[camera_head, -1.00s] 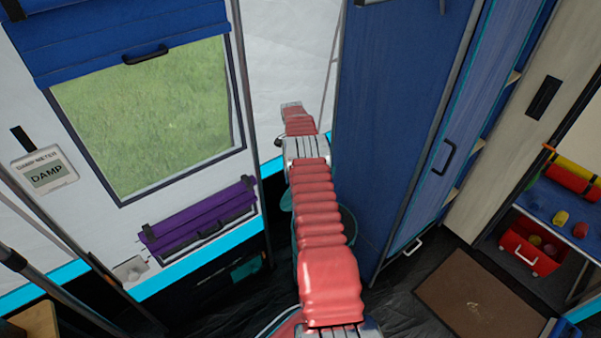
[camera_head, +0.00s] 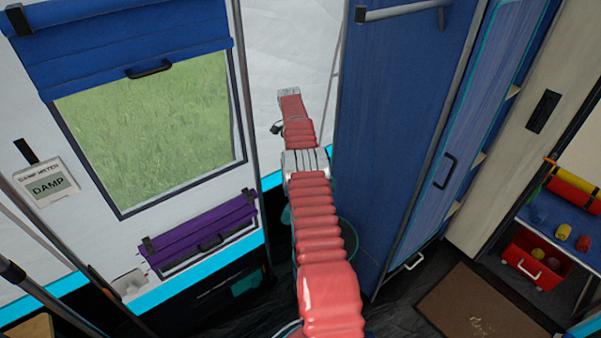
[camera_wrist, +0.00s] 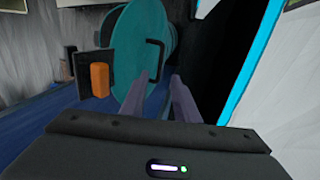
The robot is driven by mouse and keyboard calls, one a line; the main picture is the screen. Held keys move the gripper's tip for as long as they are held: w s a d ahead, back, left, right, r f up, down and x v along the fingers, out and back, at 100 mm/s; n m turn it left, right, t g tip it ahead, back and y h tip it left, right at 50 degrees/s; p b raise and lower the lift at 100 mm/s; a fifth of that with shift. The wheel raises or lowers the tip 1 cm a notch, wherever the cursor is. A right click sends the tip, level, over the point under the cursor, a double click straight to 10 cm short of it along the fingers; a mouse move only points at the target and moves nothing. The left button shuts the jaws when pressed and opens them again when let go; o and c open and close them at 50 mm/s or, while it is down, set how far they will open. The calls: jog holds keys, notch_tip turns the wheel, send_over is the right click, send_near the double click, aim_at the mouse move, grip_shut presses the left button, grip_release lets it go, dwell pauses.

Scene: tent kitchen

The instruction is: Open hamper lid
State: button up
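The hamper's round teal lid (camera_wrist: 128,62) with a black bar handle (camera_wrist: 156,56) fills the upper middle of the wrist view. My gripper (camera_wrist: 160,78) is open, with its two purple-grey fingers pointing at the lid. The handle shows just beyond the fingertips, and nothing is visible between them. I cannot tell whether a finger touches the lid, or how far the lid is raised. In the head view, the teal hamper (camera_head: 349,240) is mostly hidden behind my red arm. My gripper's fingers cannot be made out there.
A tall blue cabinet (camera_head: 395,120) stands close on the arm's right. A window panel (camera_head: 150,115) and a purple roll (camera_head: 200,232) are on the left. An orange block (camera_wrist: 99,80) stands left of the lid. A brown mat (camera_head: 485,305) lies at right.

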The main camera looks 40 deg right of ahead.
jog(key=shift+v, duration=0.9)
